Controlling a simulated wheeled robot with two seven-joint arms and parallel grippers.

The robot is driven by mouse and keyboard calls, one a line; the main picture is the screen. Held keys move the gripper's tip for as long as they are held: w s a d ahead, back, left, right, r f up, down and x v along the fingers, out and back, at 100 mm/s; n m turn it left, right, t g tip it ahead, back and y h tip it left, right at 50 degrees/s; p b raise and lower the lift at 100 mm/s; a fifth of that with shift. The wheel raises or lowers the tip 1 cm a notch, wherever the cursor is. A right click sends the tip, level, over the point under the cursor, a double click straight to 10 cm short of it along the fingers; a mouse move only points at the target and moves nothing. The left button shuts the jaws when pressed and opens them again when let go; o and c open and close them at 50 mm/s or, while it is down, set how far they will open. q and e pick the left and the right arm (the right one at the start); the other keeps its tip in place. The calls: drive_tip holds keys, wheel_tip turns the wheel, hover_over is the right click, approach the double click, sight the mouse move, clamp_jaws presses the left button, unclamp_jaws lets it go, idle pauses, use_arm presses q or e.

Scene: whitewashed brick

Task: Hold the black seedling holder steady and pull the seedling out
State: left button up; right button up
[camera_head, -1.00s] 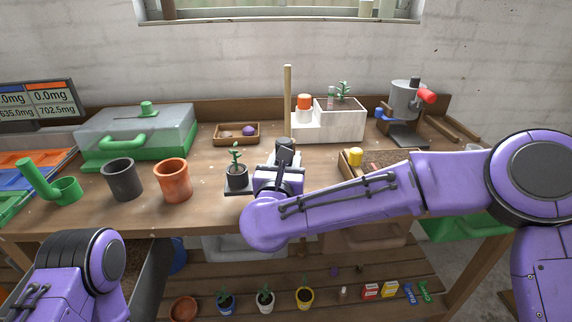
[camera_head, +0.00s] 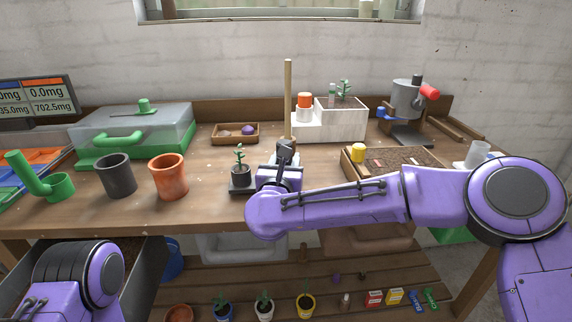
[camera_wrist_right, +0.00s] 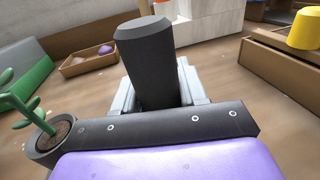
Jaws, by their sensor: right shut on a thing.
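The black seedling holder (camera_head: 241,188) stands on the bench left of my right gripper: a dark cup on a flat base. A green seedling (camera_head: 240,157) stands upright in the soil in its cup. Both also show at the left edge of the wrist view, the seedling (camera_wrist_right: 18,112) partly cut off. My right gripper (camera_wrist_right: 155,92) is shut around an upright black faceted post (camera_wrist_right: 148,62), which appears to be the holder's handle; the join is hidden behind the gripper. My left arm shows at the lower left, but its gripper is out of view.
A grey pot (camera_head: 115,175) and a terracotta pot (camera_head: 169,177) stand to the left. A small wooden tray (camera_head: 235,133), a white planter box (camera_head: 342,122) and a wooden soil tray (camera_head: 395,160) lie behind and to the right.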

drive_tip(key=shift+w+f, duration=0.3)
drive_tip(key=shift+w, duration=0.05)
drive_tip(key=shift+f+b, duration=0.2)
drive_tip(key=shift+b, duration=0.2)
drive_tip(key=o, duration=0.9)
drive_tip(key=shift+o, duration=0.2)
drive_tip(key=shift+c, duration=0.3)
drive_tip(key=c, duration=0.9)
